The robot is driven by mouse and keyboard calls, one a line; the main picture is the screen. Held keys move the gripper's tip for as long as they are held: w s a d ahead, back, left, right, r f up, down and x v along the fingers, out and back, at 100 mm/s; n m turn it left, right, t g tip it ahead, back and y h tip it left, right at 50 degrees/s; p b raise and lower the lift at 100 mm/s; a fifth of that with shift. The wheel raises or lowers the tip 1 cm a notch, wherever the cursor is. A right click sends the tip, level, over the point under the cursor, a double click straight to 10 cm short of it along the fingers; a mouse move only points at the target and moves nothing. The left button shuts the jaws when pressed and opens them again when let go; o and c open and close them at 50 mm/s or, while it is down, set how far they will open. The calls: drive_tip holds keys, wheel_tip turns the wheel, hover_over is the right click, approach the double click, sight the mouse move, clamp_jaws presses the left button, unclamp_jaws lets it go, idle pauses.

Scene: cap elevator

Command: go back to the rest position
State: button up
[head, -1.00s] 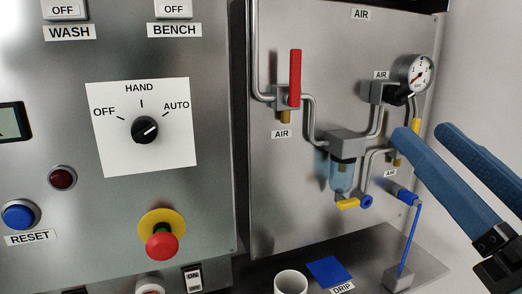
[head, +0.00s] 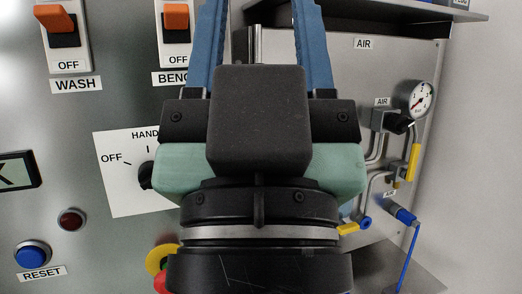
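My gripper (head: 259,30) fills the middle of the head view, seen from behind its black and pale green wrist. The fingertips are cut off by the top edge of the picture. The gripper is in front of the panels, and its body hides the right part of the OFF/HAND/AUTO selector plate (head: 123,183) and much of the AIR panel (head: 365,70). I cannot tell how far it is from the panels.
On the left panel are the WASH switch (head: 64,35), the BENCH switch (head: 177,30), a blue RESET button (head: 32,254) and a partly hidden red emergency stop. At the right are a pressure gauge (head: 421,97), a yellow handle (head: 413,163) and a blue-handled valve (head: 401,213).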

wheel_tip(320, 180, up, 18)
drive_tip(key=p, duration=1.5)
drive_tip(key=shift+p, duration=0.35)
